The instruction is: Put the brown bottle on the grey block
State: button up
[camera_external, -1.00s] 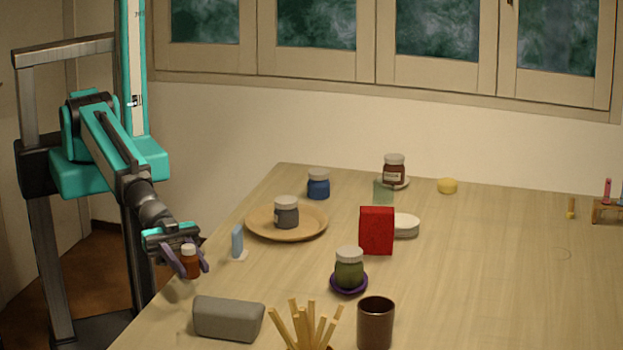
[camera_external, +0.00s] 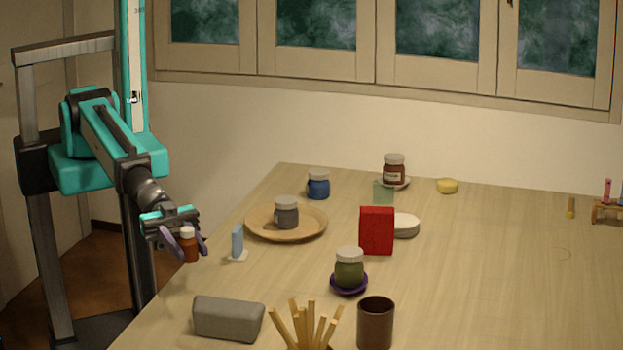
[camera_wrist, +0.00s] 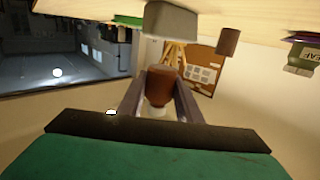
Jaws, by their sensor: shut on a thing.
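The brown bottle (camera_external: 189,249) has a white cap and is upright between the fingers of my gripper (camera_external: 190,246). My gripper is shut on it near the table's left edge, in the air. In the wrist view the bottle (camera_wrist: 160,85) sits between the two fingers, with its cap toward the camera. The grey block (camera_external: 228,319) lies on the table at the front left, below and to the right of my gripper. In the wrist view the block (camera_wrist: 172,20) shows at the top, beyond the bottle and apart from it.
A light blue upright piece (camera_external: 237,241) stands right of my gripper. Wooden sticks (camera_external: 307,327) and a brown cup (camera_external: 375,323) are right of the block. A wooden plate (camera_external: 259,232) holds a grey jar. A green jar (camera_external: 349,268) and red box (camera_external: 376,231) stand mid-table.

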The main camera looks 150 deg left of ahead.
aim_at(187, 246)
jog(key=shift+r, duration=0.15)
jog(key=p, duration=0.1)
jog(key=r+p, duration=0.1)
jog(key=p, duration=0.1)
jog(key=r+p, duration=0.1)
jog(key=shift+s+a+y, duration=0.25)
jog(key=shift+y, duration=0.05)
jog(key=shift+w+f, duration=0.15)
dwell(0.3)
jog(key=shift+w+d+f+b, duration=0.15)
jog(key=shift+w+b, duration=0.15)
jog(key=shift+b, duration=0.6)
jog(key=w+b, duration=0.1)
jog(key=b, duration=0.3)
jog(key=shift+w+a, duration=0.2)
jog(key=shift+w, duration=0.55)
jog(key=shift+w+a+f, duration=0.1)
jog(key=shift+w+f, duration=0.05)
jog(key=shift+w, duration=1.8)
jog(key=shift+w+a+f, duration=0.1)
jog(key=shift+w+a, duration=0.05)
jog(key=shift+w, duration=1.85)
jog(key=shift+w+a+f, duration=0.1)
jog(key=shift+w+f, duration=0.05)
jog(key=shift+w, duration=1.8)
